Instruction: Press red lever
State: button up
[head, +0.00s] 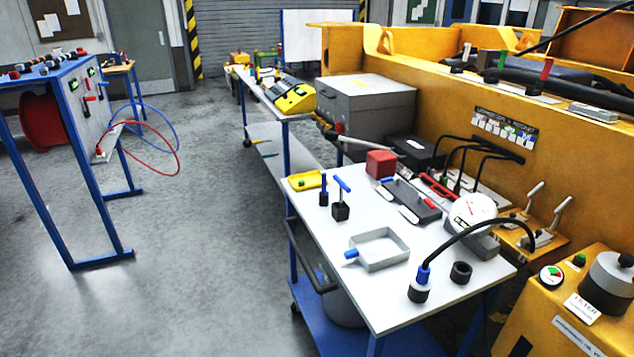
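Several red handles show in the head view, and I cannot tell for sure which is the task's red lever. A red-handled lever (546,69) stands upright on top of the yellow machine at the right, beside a green-handled one (502,59). A small red handle (89,98) sticks out from the grey panel (92,112) of the blue-framed stand at the left. A long red handle (440,187) lies on the white-topped cart among other tools. My gripper is not in view.
The cart (350,293) carries a red block (381,163), a grey frame (379,249) and a black cable with a blue plug (423,274). Red and blue cables (177,160) loop beside the left stand. Grey floor (215,230) between stand and cart is clear.

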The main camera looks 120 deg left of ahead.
aim_at(427, 200)
jog(key=z, duration=0.15)
jog(key=k, duration=0.3)
jog(key=u, duration=2.4)
jog(key=i, duration=1.55)
jog(key=u, duration=1.4)
jog(key=i, duration=0.2)
jog(key=u, duration=0.15)
